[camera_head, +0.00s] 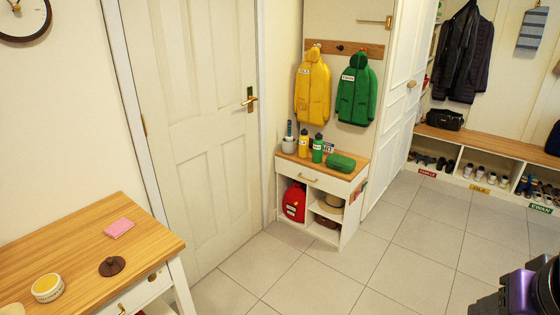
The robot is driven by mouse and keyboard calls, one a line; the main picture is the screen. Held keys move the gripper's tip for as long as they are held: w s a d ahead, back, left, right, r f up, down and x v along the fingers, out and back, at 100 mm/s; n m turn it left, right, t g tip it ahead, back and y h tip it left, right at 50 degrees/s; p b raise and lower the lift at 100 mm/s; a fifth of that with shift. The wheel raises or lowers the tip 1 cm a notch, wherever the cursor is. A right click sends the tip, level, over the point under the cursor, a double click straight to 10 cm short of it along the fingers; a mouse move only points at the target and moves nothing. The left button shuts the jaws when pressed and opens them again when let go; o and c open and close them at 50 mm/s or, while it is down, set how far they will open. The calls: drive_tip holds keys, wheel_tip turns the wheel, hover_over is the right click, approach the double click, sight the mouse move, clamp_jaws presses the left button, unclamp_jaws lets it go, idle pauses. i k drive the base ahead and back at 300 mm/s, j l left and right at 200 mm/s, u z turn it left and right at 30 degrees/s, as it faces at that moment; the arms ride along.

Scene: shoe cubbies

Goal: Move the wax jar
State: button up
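A round, low jar with a yellow top and a pale labelled side, which looks like the wax jar (47,287), stands on the wooden table top at the lower left. Its label is too small to read. Dark and purple parts of my own body show at the lower right corner, far from the jar across the floor. I cannot make out my gripper's fingers in this view.
The wooden table (60,240) also holds a pink cloth or sponge (118,228) and a brown knobbed object (112,266). A small cabinet (345,170) with bottles stands beyond the white door (195,110). Shoe cubbies (490,155) line the right. The tiled floor (330,270) between is clear.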

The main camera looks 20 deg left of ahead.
sight(48, 288)
drive_tip(key=u, duration=2.75)
drive_tip(key=i+j, duration=0.1)
drive_tip(key=i, duration=0.35)
drive_tip(key=i+z, duration=0.1)
drive_tip(key=i, duration=0.3)
